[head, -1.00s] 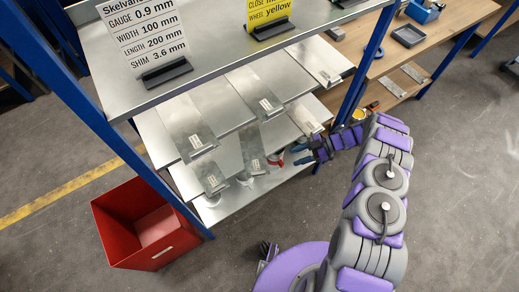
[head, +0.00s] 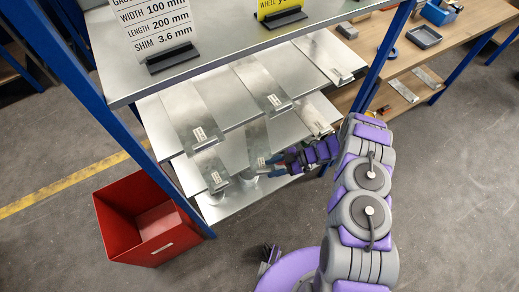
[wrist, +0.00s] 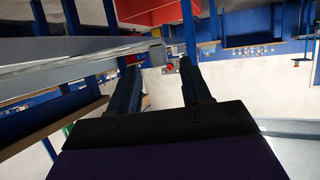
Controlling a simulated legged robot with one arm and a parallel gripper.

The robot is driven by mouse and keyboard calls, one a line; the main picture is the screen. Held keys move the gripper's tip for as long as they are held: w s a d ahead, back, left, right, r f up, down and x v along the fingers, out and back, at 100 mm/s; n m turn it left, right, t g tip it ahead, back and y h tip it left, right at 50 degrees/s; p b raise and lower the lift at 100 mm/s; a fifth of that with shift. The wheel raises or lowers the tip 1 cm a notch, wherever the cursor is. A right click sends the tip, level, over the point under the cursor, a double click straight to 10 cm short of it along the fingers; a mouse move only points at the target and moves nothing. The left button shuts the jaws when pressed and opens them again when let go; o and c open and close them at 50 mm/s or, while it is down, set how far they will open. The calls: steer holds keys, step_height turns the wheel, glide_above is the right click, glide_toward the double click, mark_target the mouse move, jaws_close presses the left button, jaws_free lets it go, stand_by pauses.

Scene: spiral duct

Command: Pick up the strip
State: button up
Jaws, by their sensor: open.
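Several flat metal strips with small white labels lie on the rack's shelves in the head view. On the upper level are a left strip (head: 185,112), a middle strip (head: 258,82) and a right strip (head: 325,62). Below are a lower left strip (head: 210,165), a lower middle strip (head: 257,140) and a lower right strip (head: 312,115). I cannot tell which one is meant. My gripper (head: 277,166) is at the lower shelf's front, near the label end of the lower middle strip.
A white sign (head: 158,28) with strip dimensions and a yellow sign (head: 278,8) stand on the top shelf. A red bin (head: 150,222) stands on the floor at left. Blue posts (head: 385,55) frame the rack. A wooden bench (head: 450,50) is at right. Front floor is mostly clear.

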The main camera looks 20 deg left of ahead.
steer(key=shift+x, duration=1.45)
steer(key=shift+d, duration=0.1)
steer(key=c, duration=0.3)
jaws_close()
